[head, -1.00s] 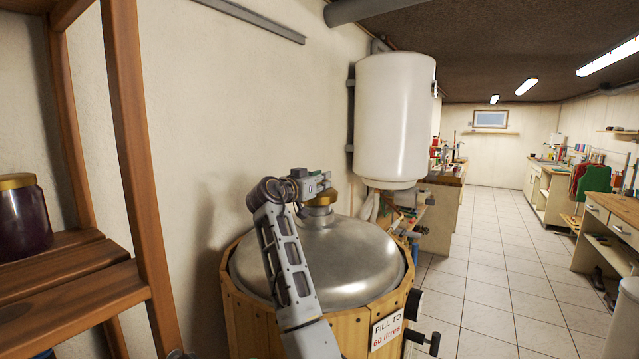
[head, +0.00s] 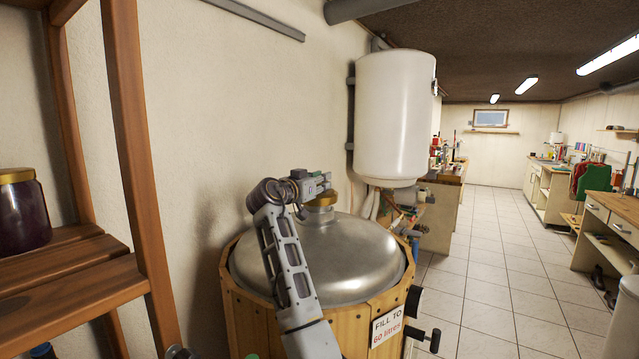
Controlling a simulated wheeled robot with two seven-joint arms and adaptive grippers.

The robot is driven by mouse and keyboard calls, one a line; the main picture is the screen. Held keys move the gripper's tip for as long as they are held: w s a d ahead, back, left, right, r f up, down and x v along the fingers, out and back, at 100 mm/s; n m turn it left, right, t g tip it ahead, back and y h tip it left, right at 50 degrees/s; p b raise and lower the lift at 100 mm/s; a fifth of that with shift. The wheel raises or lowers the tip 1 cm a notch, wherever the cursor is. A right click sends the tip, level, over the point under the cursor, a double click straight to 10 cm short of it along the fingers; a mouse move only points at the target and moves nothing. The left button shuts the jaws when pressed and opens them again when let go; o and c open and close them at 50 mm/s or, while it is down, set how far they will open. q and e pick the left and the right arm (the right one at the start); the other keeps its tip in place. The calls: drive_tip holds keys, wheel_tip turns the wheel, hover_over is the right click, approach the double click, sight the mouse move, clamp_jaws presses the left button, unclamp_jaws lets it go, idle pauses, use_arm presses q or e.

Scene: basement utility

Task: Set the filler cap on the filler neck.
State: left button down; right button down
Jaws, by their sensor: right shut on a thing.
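The brass-coloured filler cap (head: 321,200) is at the top of the domed metal tank lid, held at the tips of my right gripper (head: 323,186). The gripper is shut on it from the upper left. The filler neck (head: 317,212) is a short metal collar at the centre of the lid, right below the cap. The cap looks roughly level and over the neck. I cannot tell whether it touches or is seated. My arm and wrist hide the left side of the neck. My left gripper is not in view.
The wood-clad tank (head: 253,318) carries a "FILL TO 60 litres" sign (head: 387,327). A white boiler (head: 395,118) hangs on the wall behind it. A wooden shelf (head: 75,285) with a jar (head: 22,212) stands at left. The tiled floor (head: 500,270) at right is open.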

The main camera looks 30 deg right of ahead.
drive_tip(key=shift+s+f+b, duration=0.15)
drive_tip(key=shift+f+b, duration=0.65)
drive_tip(key=shift+f, duration=0.3)
idle(0.4)
drive_tip(key=c, duration=1.2)
unclamp_jaws()
drive_tip(key=shift+f, duration=0.1)
